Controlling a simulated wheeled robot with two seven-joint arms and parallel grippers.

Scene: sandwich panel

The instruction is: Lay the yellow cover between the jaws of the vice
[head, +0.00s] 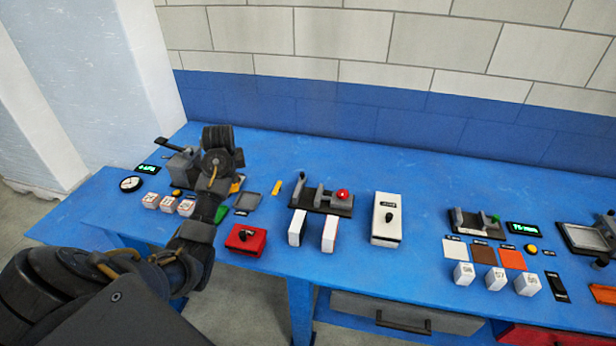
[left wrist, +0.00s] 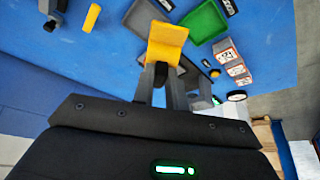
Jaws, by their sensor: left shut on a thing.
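My left gripper (left wrist: 165,75) is shut on the yellow cover (left wrist: 167,42), which is held out at its fingertips in the left wrist view. In the head view a bit of the yellow cover (head: 237,185) shows beside my dark left wrist. A grey device with a dark handle, which looks like the vice (head: 181,166), stands on the bench at the left. My left arm hides its right part, so its jaws cannot be made out. The cover appears to be just right of it, apart from its visible part. My right gripper is not in view.
A grey tray (head: 247,202) and green tray (head: 222,213) lie near the cover, with a red box (head: 246,239) in front. A small yellow strip (head: 276,187) and a red-knobbed clamp (head: 322,198) are to the right. Several white blocks (head: 168,203) stand at the left.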

